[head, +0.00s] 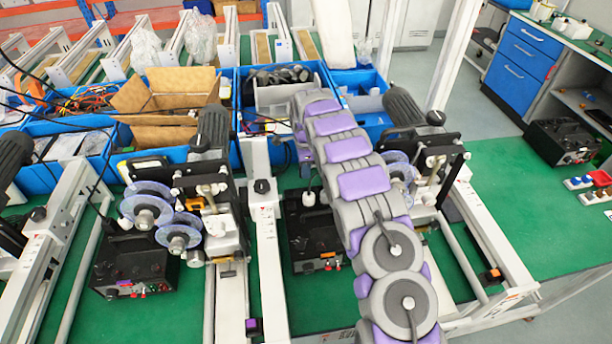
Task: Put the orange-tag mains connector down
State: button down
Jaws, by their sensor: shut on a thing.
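My grey and purple arm reaches from the bottom right of the picture up over the bench and bends down at its far end. My gripper (304,156) is partly seen at that end, beside the arm links, above the green bench between two machines. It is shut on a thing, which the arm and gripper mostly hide. No orange tag shows clearly at the jaws, so I cannot tell how the connector sits in them. A small white piece (308,198) shows just below the gripper, above a black box (316,238); I cannot tell whether they touch.
A coder machine with clear reels (150,205) stands left; another (425,165) is partly behind my arm. White rails (262,255) cross the green bench (335,315). Blue bins (235,125) line the back. Small tagged parts (580,183) lie on the bench at far right, with bare green beside them.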

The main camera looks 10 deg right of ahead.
jog(key=f, duration=0.1)
jog(key=a+f, duration=0.1)
jog(key=f, duration=0.1)
jog(key=shift+f+b, duration=0.1)
jog(key=shift+b, duration=0.25)
jog(key=shift+d, duration=0.3)
jog(key=shift+d+f, duration=0.1)
jog(key=shift+f, duration=0.2)
jog(key=c, duration=0.8)
grip_release()
jog(key=shift+a, duration=0.3)
jog(key=shift+c, duration=0.2)
jog(key=shift+d, duration=0.1)
jog(key=shift+d, duration=0.1)
